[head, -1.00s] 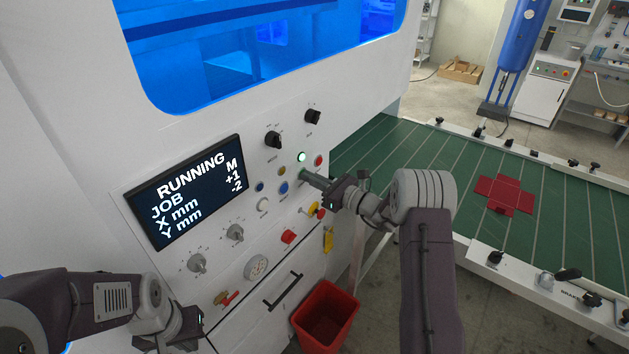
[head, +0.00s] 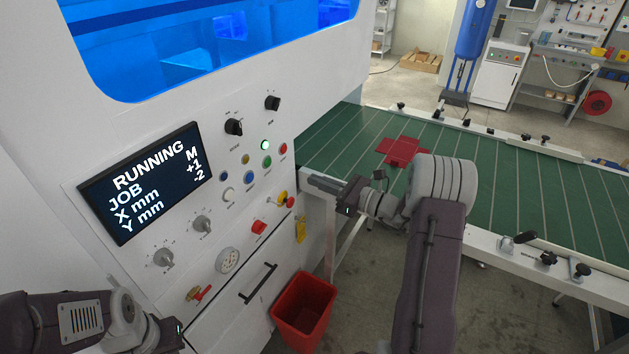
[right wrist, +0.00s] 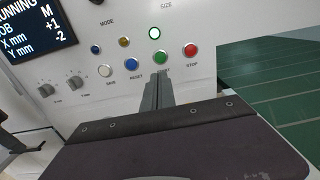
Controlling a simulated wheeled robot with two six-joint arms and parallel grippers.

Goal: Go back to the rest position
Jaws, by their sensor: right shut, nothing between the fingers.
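My right gripper (head: 318,184) is shut and empty, in front of the machine's control panel (head: 187,228) and apart from it, to the right of the buttons. In the right wrist view its closed fingers (right wrist: 158,92) point at the panel, just below the green button (right wrist: 160,57). The green button also shows uncovered in the head view (head: 266,162). My left arm's wrist (head: 165,334) is low at the left of the head view; its fingers cannot be made out.
The screen (head: 145,183) reads RUNNING and a green lamp (head: 265,145) is lit. A green conveyor table (head: 520,185) with a red flat blank (head: 403,151) stands behind my right arm. A red bin (head: 303,310) stands below the panel.

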